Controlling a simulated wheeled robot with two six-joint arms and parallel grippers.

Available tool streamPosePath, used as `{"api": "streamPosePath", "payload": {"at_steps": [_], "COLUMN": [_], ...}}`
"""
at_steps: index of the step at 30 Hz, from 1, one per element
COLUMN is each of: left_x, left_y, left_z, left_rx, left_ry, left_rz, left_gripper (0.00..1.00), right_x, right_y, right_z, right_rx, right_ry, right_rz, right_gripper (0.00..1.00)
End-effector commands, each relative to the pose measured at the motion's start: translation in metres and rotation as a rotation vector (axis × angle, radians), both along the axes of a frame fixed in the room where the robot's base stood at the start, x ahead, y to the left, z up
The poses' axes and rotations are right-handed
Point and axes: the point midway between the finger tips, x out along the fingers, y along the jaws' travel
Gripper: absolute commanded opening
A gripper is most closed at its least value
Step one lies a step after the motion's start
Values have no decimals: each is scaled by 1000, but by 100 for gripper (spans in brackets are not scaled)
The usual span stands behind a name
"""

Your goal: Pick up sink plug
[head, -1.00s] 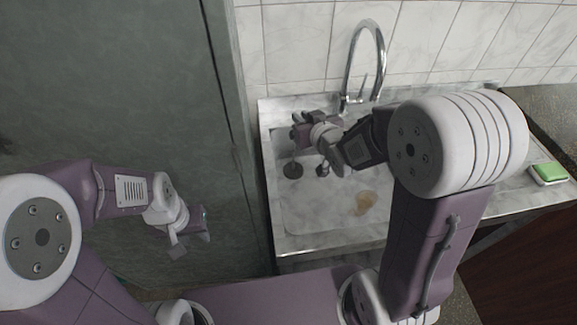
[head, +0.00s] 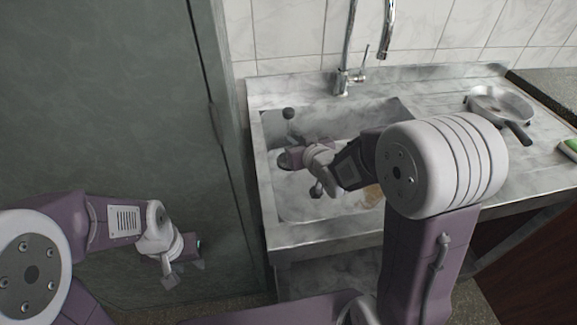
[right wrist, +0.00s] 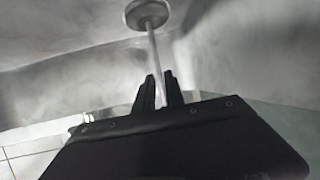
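The sink plug stands upright in the sink basin (head: 345,215). My left gripper (head: 185,271) is open and empty, low at the left.
A chrome tap (head: 345,78) rises behind the basin. A pan (head: 500,103) sits on the right drainboard, and a green sponge (head: 570,147) lies at the right edge. A brownish item (head: 374,195) in the basin is partly hidden by my right arm. A grey-green panel (head: 110,100) stands at left.

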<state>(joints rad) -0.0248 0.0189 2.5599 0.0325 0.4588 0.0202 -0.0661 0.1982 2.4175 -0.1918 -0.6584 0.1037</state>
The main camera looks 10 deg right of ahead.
Motion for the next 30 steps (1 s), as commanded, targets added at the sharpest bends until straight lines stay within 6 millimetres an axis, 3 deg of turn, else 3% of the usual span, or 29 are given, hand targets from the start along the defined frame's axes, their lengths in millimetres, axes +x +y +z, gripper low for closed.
{"api": "streamPosePath", "payload": {"at_steps": [4,11,18,26,28,30], "left_x": [0,0,0,0,0,0], "left_y": [0,0,0,0,0,0], "left_z": [-5,-7,-13,-12,-12,-12], "left_rx": [0,0,0,0,0,0], "left_ry": [0,0,0,0,0,0], "left_rz": [0,0,0,0,0,0], "left_gripper": [36,36,36,36,36,36], "right_x": [21,34,72,77,77,77], "right_y": [4,6,12,13,13,13], "right_z": [-10,-13,-26,-27,-27,-26], "right_rx": [0,0,0,0,0,0], "right_ry": [2,-1,1,0,0,0], "right_rz": [1,0,0,0,0,0], "right_gripper": [14,14,14,14,0,0]}}
